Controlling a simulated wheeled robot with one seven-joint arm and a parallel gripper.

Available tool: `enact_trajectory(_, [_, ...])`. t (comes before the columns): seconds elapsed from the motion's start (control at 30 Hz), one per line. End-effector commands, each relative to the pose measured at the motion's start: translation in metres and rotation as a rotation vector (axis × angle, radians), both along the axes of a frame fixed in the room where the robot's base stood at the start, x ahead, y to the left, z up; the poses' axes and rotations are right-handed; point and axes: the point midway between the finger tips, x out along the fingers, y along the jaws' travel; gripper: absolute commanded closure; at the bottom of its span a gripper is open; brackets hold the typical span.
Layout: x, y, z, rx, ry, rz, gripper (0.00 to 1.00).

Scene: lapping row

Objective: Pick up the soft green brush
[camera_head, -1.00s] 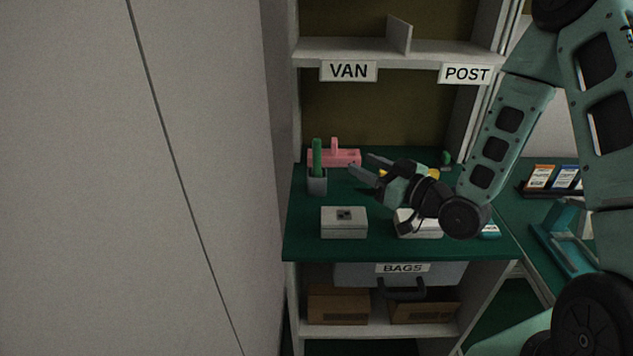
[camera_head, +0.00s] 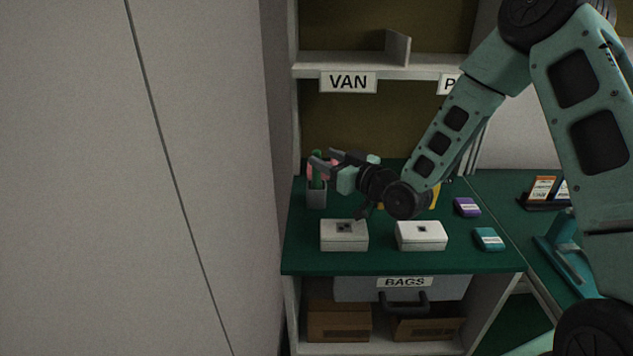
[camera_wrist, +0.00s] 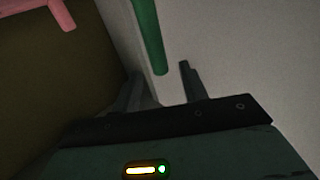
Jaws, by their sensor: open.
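In the wrist view the brush (camera_wrist: 150,38) is a green bar coming down from the top edge, ending a little above the space between my two fingertips (camera_wrist: 160,80). I cannot tell whether a finger touches it. Whether its bristles are soft does not show.
A pink object is mostly hidden behind my gripper; it shows in the wrist view (camera_wrist: 50,12). Two white boxes (camera_head: 344,236) (camera_head: 421,237) stand in front, with purple (camera_head: 467,207) and teal (camera_head: 488,239) packets to the right. A pale wall panel (camera_head: 150,180) closes the left.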

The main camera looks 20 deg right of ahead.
Motion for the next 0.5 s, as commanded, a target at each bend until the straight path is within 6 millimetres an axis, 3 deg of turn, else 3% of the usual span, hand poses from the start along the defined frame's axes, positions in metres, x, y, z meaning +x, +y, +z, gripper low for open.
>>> enact_trajectory(0.2, [0.028, 0.015, 0.001, 0.001, 0.000, 0.001, 0.57])
enact_trajectory(0.5, [0.034, 0.018, 0.000, 0.001, 0.000, 0.000, 0.57])
